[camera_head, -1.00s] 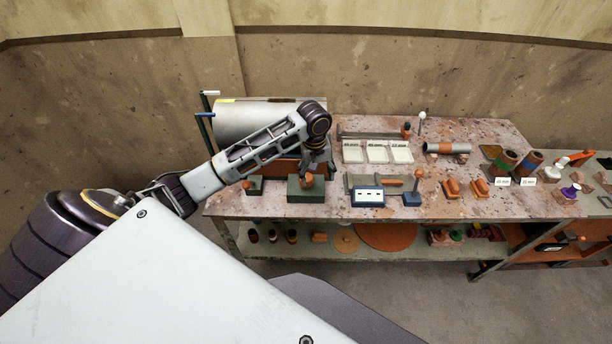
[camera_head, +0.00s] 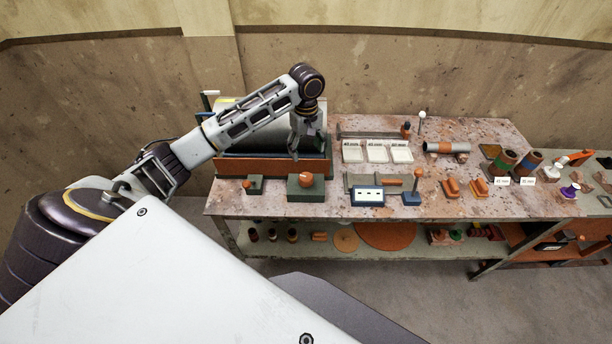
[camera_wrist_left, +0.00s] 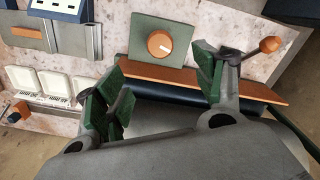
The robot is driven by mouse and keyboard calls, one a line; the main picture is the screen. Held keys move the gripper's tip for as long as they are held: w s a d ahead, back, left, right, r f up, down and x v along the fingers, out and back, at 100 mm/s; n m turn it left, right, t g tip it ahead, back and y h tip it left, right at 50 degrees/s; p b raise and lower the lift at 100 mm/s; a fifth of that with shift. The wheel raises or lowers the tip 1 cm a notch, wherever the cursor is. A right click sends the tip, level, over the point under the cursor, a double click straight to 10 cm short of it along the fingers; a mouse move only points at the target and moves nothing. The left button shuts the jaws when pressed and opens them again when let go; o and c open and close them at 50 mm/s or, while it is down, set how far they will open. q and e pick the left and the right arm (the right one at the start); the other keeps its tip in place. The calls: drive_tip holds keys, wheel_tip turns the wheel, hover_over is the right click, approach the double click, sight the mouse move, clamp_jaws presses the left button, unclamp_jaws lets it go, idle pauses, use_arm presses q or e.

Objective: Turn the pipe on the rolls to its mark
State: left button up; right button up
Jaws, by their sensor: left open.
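The large grey pipe (camera_head: 268,136) lies across the orange and dark roll stand (camera_head: 258,168) at the back left of the bench, partly hidden by my left arm. My left gripper (camera_head: 296,150) points down at the right part of the stand. It is open, with its green-padded fingers spread in the left wrist view (camera_wrist_left: 155,92). The stand's orange edge (camera_wrist_left: 160,75) and a dark roll lie beyond and between the fingers there. A green box with an orange knob (camera_head: 306,181) stands in front of the stand. I cannot make out the pipe's mark. My right gripper is out of view.
A blue-framed panel (camera_head: 368,196) and a small green block with an orange knob (camera_head: 250,185) sit near the front edge. Free bench top shows around these.

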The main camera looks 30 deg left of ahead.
sight(306, 177)
use_arm(q)
drive_tip(key=shift+f+p, duration=0.85)
drive_tip(key=shift+f, duration=6)
drive_tip(key=shift+c, duration=0.2)
drive_tip(key=c, duration=1)
